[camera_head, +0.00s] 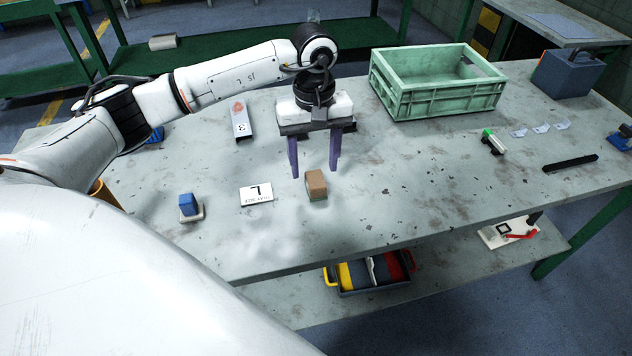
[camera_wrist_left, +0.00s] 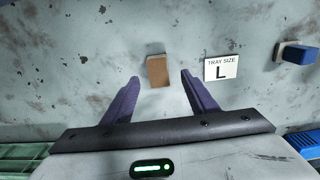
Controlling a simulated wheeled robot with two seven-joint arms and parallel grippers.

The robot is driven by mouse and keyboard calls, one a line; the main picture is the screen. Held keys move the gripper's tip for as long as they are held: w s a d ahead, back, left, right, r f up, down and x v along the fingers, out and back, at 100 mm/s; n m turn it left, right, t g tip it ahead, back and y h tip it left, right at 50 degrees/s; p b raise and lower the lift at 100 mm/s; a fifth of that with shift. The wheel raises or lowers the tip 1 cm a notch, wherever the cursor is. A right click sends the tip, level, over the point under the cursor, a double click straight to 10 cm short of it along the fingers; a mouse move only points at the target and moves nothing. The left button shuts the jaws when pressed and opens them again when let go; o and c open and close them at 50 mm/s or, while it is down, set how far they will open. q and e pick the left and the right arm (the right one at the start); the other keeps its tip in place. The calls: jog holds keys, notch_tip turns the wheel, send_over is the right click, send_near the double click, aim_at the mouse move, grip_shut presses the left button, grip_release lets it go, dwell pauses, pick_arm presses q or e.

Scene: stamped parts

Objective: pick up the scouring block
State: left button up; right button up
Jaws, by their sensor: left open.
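The scouring block (camera_head: 316,185) is a small brown block lying on the grey worktable, near the middle of its front part. It also shows in the left wrist view (camera_wrist_left: 158,71), just beyond the fingertips and between their lines. My left gripper (camera_head: 314,174) has two purple fingers, spread apart and empty, pointing down above and just behind the block. In the left wrist view the gripper (camera_wrist_left: 160,77) shows its fingers on either side, not touching the block. My right gripper is not in view.
A white card marked L (camera_head: 257,194) lies left of the block, with a blue-topped block (camera_head: 189,206) further left. A green crate (camera_head: 438,82) stands at the back. A labelled box (camera_head: 241,121) lies back left.

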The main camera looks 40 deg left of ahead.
aim_at(315, 178)
pick_arm(q)
jog(key=shift+w+d+f+p, duration=0.1)
jog(key=shift+f+p, duration=0.5)
jog(key=shift+f, duration=2.15)
jog(key=c, duration=1.1)
notch_tip(315, 178, up, 10)
jog(key=shift+r+b, duration=0.1)
jog(key=shift+b, duration=0.5)
jog(key=o, duration=0.4)
jog(key=c, duration=0.3)
